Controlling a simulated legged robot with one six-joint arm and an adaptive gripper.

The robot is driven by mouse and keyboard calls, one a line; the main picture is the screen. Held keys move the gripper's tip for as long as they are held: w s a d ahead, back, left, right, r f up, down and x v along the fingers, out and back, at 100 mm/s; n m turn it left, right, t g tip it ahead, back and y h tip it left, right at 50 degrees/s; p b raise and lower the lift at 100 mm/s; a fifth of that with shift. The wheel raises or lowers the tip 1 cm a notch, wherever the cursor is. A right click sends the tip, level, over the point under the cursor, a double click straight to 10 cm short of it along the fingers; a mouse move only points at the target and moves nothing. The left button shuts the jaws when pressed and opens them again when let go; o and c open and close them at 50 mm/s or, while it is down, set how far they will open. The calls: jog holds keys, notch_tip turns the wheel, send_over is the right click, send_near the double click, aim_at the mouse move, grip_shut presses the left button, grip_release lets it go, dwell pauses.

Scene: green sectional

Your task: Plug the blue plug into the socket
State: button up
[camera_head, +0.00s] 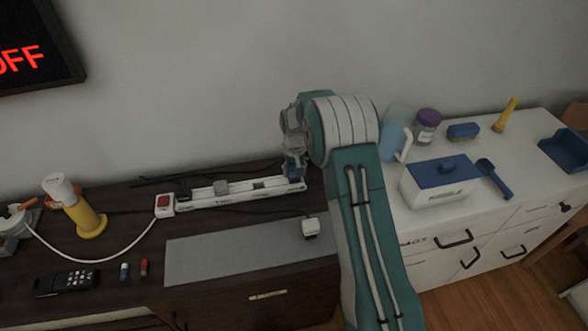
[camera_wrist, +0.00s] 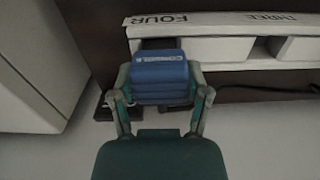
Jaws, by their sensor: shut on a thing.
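The blue plug (camera_wrist: 160,72) is between the fingers of my gripper (camera_wrist: 160,92) in the wrist view, and the gripper is shut on it. The socket is a white power strip (camera_head: 235,198) on the dark cabinet. My gripper (camera_head: 292,172) is at the strip's right end in the head view. In the wrist view the plug is right at the strip's edge (camera_wrist: 220,26), by the label FOUR, with a dark opening (camera_wrist: 160,43) partly showing behind it. The plug's prongs are hidden, so I cannot tell whether it is seated.
A white plug (camera_head: 311,227) stands on the grey mat (camera_head: 225,258). The strip has a red switch (camera_head: 163,201) at its left end. A white counter with a blue-lidded box (camera_head: 440,180) and a jug (camera_head: 396,140) is to the right. A wall sign (camera_head: 25,55) reads OFF.

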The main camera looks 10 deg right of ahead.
aim_at(294, 167)
jog(key=shift+f, duration=0.9)
jog(key=o, duration=1.2)
notch_tip(294, 167, up, 12)
jog(key=shift+f, duration=0.1)
